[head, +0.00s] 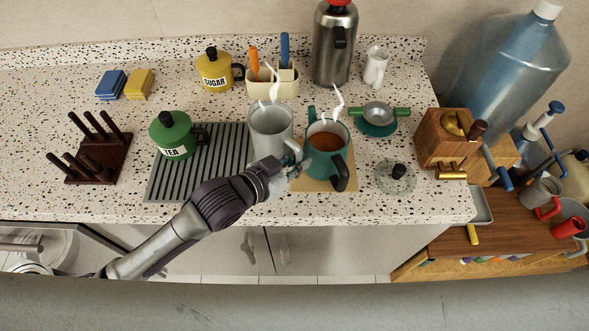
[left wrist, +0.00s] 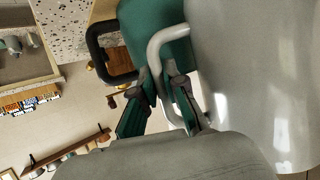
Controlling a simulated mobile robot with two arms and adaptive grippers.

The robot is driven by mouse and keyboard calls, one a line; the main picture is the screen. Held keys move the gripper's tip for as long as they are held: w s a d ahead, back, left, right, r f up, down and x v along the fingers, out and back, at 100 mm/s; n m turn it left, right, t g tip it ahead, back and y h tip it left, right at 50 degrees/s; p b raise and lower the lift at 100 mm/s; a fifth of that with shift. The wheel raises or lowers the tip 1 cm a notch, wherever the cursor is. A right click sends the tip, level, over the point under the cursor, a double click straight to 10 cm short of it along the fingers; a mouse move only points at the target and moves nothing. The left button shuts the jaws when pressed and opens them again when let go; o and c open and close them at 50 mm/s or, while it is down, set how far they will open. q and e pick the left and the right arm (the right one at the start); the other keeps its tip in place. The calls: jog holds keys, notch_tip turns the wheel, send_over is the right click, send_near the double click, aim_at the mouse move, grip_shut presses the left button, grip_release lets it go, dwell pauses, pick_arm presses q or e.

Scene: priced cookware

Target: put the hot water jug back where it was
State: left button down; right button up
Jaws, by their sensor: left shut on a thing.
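The grey-white jug (head: 270,131) is upright and steam rises from it. It is at the right end of the dark ribbed mat (head: 215,155); I cannot tell whether its base touches the surface. My left gripper (head: 294,163) comes in from the front and is shut on the jug's handle. In the left wrist view the jug's wall (left wrist: 255,75) fills the right side, and its looped handle (left wrist: 160,42) runs down between the fingers (left wrist: 165,92). My right gripper is not in view.
A teal pot (head: 326,140) of steaming brown liquid stands close right of the jug on a tan board (head: 345,182). The green tea canister (head: 172,130) stands on the mat's left part. A cream utensil holder (head: 284,88) is behind the jug. The mat's middle is clear.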

pick_arm(q)
jog(key=shift+f, duration=0.25)
notch_tip(320, 180, down, 3)
jog(key=shift+s+a, duration=0.1)
jog(key=shift+a, duration=0.05)
jog(key=shift+f, duration=0.5)
jog(key=c, duration=1.2)
grip_release()
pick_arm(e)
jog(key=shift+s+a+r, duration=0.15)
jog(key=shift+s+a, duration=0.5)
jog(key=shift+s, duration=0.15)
